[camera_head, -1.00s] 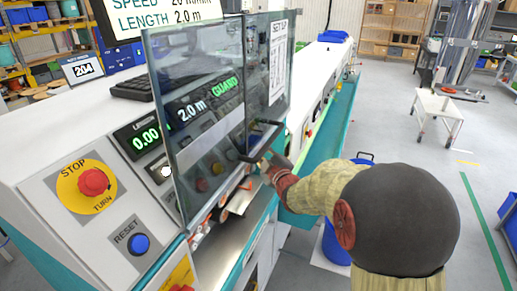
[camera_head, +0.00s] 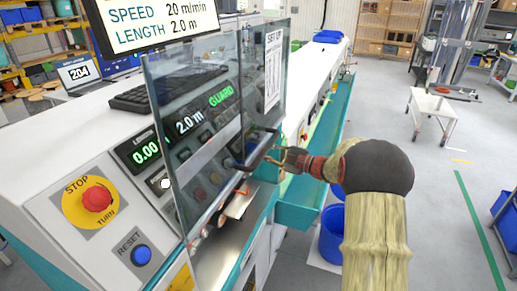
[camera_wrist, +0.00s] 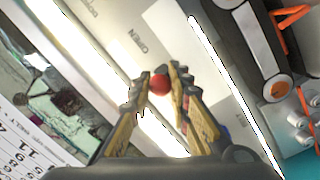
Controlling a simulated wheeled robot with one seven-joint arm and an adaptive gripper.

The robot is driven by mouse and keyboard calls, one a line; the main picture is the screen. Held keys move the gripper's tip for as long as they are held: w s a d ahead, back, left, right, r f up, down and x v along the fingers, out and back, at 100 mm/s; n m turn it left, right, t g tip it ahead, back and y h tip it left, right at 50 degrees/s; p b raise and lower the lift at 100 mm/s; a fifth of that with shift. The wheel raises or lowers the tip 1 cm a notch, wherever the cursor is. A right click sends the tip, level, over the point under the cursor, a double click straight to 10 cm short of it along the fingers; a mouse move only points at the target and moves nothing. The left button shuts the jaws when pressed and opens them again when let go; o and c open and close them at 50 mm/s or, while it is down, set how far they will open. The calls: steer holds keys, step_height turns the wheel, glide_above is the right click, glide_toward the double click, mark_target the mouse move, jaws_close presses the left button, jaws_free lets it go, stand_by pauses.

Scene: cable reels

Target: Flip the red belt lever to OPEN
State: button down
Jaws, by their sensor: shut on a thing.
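The red ball knob of the belt lever (camera_wrist: 160,84) sits between my fingertips in the wrist view. My gripper (camera_wrist: 161,76) is shut on it. Most of the lever's shaft is hidden. The printed word OPEN shows on the pale panel (camera_wrist: 136,40) just beyond the fingertips, upside down in this view. In the head view my gripper (camera_head: 272,158) is at the right edge of the clear guard, by the machine's front. The knob cannot be made out there.
The clear guard (camera_head: 205,130) with dark handles stands close left of my gripper. A red stop button (camera_head: 97,198) and a blue reset button (camera_head: 141,255) are on the near panel. A teal trough (camera_head: 325,150) runs behind. Open floor lies right, with a white trolley (camera_head: 440,107).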

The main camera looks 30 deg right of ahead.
steer(key=shift+w+d+f+n+g+y+p, duration=0.15)
steer(key=shift+w+n+g+y+p, duration=0.1)
steer(key=shift+n+g+y, duration=0.35)
steer(key=shift+w+d+r+n+g+y+p, duration=0.1)
steer(key=shift+w+d+n+g+y+p, duration=0.1)
steer(key=shift+n+g+y, duration=0.35)
steer(key=shift+y, duration=0.45)
steer(key=c, duration=1.6)
jaws_free()
steer(key=shift+w, duration=0.1)
steer(key=shift+c, duration=0.2)
steer(key=v, duration=1.2)
steer(key=shift+a, duration=0.1)
